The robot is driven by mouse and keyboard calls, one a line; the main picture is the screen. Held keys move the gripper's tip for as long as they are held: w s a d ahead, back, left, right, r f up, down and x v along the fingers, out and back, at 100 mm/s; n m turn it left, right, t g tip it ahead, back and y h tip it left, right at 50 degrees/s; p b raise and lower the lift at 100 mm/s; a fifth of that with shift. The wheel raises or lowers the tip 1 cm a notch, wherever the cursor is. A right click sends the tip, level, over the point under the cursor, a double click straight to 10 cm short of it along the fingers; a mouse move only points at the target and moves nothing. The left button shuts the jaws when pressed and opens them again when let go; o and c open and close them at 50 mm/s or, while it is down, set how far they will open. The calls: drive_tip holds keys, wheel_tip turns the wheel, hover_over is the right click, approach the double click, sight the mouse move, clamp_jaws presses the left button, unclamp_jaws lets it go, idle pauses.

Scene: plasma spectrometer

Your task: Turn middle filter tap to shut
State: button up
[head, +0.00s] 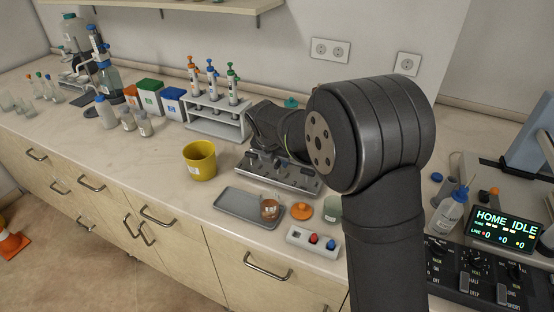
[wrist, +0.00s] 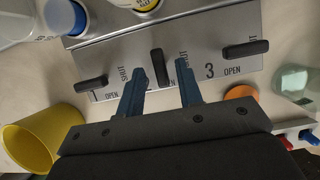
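The metal filter panel (wrist: 205,38) carries three black bar taps and shows in the wrist view; part of it is also in the head view (head: 300,185). The middle tap (wrist: 158,66) stands roughly upright in the picture, across the panel's length. The left tap (wrist: 91,83) and right tap (wrist: 246,48) lie roughly along the panel. SHUT and OPEN labels are printed beside the taps, some partly covered by my fingers. My gripper (wrist: 160,65) is open, with one blue finger on each side of the middle tap and a visible gap to it.
A yellow cup (wrist: 45,138) stands left of the panel, also in the head view (head: 200,160). An orange lid (wrist: 241,92) and a greenish glass jar (wrist: 295,82) are to the right. A grey tray (head: 245,207) lies in front.

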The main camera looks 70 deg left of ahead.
clamp_jaws()
drive_tip(key=shift+m, duration=0.3)
drive_tip(key=m, duration=0.1)
drive_tip(key=m+h, duration=0.1)
drive_tip(key=shift+s+a+m+t, duration=0.15)
drive_tip(key=shift+m+t, duration=0.15)
drive_tip(key=shift+t, duration=0.1)
drive_tip(key=m+h, duration=0.1)
drive_tip(key=m, duration=0.2)
drive_tip(key=shift+a+m, duration=0.15)
drive_tip(key=shift+m, duration=0.25)
drive_tip(key=m+h, duration=0.1)
drive_tip(key=m, duration=0.2)
drive_tip(key=m+h, duration=0.1)
drive_tip(key=m, duration=0.1)
drive_tip(key=shift+a+h, duration=0.3)
drive_tip(key=m+h, duration=0.1)
drive_tip(key=m, duration=0.4)
drive_tip(key=shift+a+m+g+h, duration=0.15)
drive_tip(key=shift+m+g+h, duration=0.25)
